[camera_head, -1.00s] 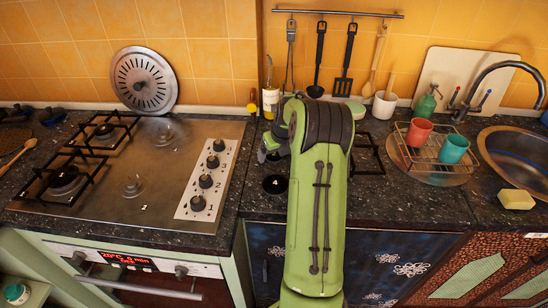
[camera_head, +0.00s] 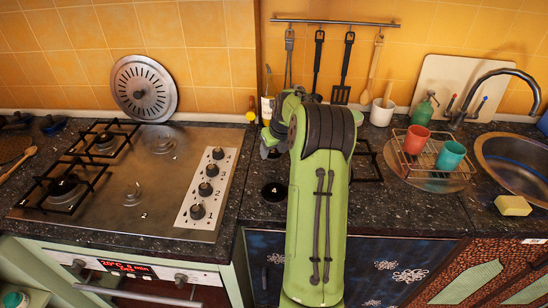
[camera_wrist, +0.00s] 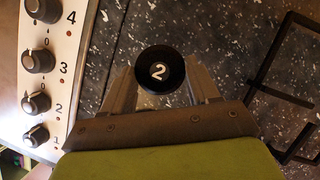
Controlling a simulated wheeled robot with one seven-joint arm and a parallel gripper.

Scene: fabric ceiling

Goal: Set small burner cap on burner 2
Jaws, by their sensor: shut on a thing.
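In the wrist view my gripper (camera_wrist: 161,82) is shut on a small round black burner cap (camera_wrist: 160,66) marked with a white 2. One finger is on each side of it, above the dark counter. In the head view my arm hides this cap; only part of the gripper (camera_head: 270,145) shows. A second black cap (camera_head: 274,191), which seems marked 4, lies on the counter right of the stove. The steel stove (camera_head: 110,220) has two bare burners, one at front right (camera_head: 132,194) and one at back right (camera_head: 166,146). Its small printed number is hard to read.
Black grates (camera_head: 62,185) cover the left burners. A knob panel (camera_head: 208,190) lines the stove's right side. A round metal disc (camera_head: 143,88) leans on the wall behind. A bottle (camera_head: 268,105) stands behind my gripper. A black grate (camera_head: 367,160) lies right of my arm.

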